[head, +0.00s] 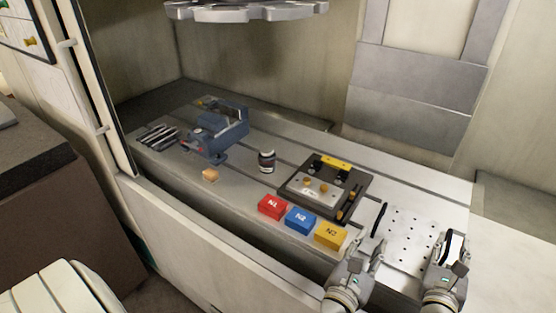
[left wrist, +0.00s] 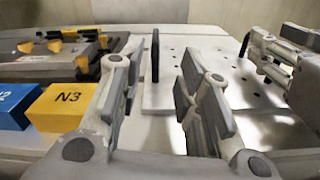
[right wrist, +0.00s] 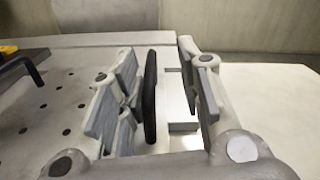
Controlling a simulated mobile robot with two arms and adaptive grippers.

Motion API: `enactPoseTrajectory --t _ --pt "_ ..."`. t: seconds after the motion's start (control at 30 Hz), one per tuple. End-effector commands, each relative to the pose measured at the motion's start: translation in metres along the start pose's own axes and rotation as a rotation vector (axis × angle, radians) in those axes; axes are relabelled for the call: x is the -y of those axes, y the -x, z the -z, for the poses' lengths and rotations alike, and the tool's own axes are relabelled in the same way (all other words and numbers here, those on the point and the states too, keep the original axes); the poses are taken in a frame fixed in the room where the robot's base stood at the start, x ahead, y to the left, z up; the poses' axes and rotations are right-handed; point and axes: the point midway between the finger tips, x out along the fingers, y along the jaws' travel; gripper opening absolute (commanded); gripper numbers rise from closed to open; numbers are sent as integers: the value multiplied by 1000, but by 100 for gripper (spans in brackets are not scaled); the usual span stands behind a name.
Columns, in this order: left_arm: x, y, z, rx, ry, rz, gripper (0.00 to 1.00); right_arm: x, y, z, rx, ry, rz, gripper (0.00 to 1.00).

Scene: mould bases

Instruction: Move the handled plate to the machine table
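The handled plate (head: 408,238) is a pale, flat plate with rows of small holes and a black handle at each side. It appears level over the right end of the grey machine table (head: 240,155); I cannot tell whether it touches it. My left gripper (head: 364,246) is open, with the left handle (left wrist: 155,56) in line with the gap between its fingers, just beyond the tips. My right gripper (head: 450,250) is open around the right handle (right wrist: 150,98), which stands nearer its left finger. Neither gripper is closed on a handle.
Red (head: 272,206), blue (head: 300,220) and yellow (head: 331,235) numbered blocks line the front edge. A dark fixture (head: 325,187) with yellow parts stands left of the plate. A jar (head: 267,161), a blue vise (head: 218,133) and a tool disc overhead (head: 245,11) are farther off.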

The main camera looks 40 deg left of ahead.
Motion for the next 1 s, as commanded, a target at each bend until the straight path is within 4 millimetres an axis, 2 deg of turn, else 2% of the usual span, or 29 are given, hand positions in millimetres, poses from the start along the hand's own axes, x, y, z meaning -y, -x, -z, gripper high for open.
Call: enactPoseTrajectory --t 0.13,0.37,0.47,0.8,1.0 --pt "0 16 1 -1 -1 0 32 0 0 0 0 0 0 33" --pt "0 22 0 1 -1 0 32 0 8 0 0 0 -1 33" --pt "0 22 0 1 -1 0 32 0 22 1 -1 0 -1 33" --pt "0 22 0 0 -1 0 32 0 89 1 -2 1 -2 33" --pt "0 21 0 0 0 0 32 0 113 1 -1 1 0 33"
